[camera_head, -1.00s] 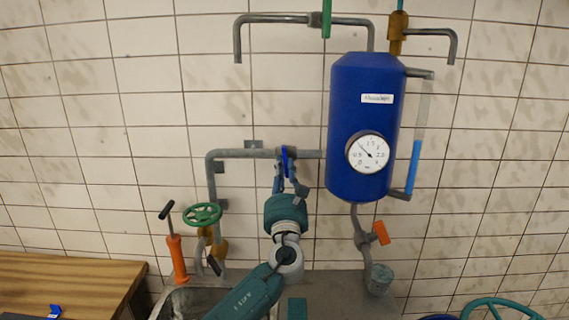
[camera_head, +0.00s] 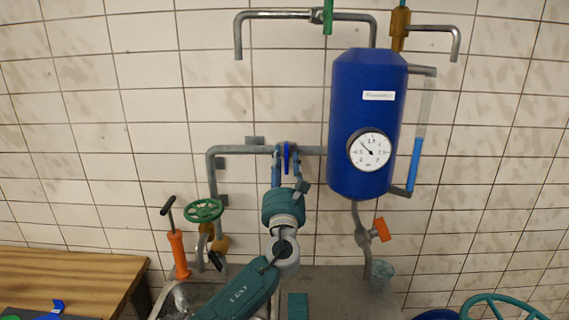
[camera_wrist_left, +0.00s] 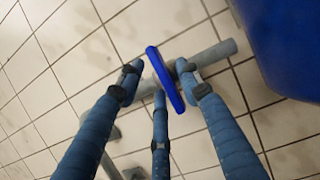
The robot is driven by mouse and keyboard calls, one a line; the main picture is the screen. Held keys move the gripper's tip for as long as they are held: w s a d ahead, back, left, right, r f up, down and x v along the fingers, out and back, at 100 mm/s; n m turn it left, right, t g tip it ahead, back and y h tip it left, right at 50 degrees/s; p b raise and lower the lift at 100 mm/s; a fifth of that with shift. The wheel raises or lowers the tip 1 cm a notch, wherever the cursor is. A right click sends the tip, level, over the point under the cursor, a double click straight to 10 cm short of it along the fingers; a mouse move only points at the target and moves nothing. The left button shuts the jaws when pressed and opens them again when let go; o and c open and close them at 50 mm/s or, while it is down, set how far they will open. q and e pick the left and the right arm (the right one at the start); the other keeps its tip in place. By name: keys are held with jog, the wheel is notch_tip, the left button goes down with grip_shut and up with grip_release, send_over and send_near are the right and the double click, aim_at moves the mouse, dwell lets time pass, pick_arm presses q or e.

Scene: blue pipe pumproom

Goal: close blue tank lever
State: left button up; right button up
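The blue tank (camera_head: 368,95) hangs on the tiled wall, with a round gauge (camera_head: 370,150) on its front. Left of it, a grey pipe (camera_head: 238,150) carries the blue lever (camera_head: 287,157), which points roughly downward, across the pipe. My left gripper (camera_head: 286,160) is open, with fingers on both sides of the lever. In the left wrist view the blue lever (camera_wrist_left: 165,78) lies between the spread fingertips of the left gripper (camera_wrist_left: 157,82), with gaps at its sides. Whether any finger touches it, I cannot tell. My right gripper is not in view.
An orange valve handle (camera_head: 381,229) is on the pipe below the tank. A green handwheel (camera_head: 203,211) and an orange hand pump (camera_head: 178,254) are left of my arm. A wooden table (camera_head: 75,280) stands at the lower left.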

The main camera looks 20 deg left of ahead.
pick_arm(q)
jog(key=v, duration=1.2)
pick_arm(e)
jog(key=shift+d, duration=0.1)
pick_arm(q)
jog(key=shift+f, duration=0.1)
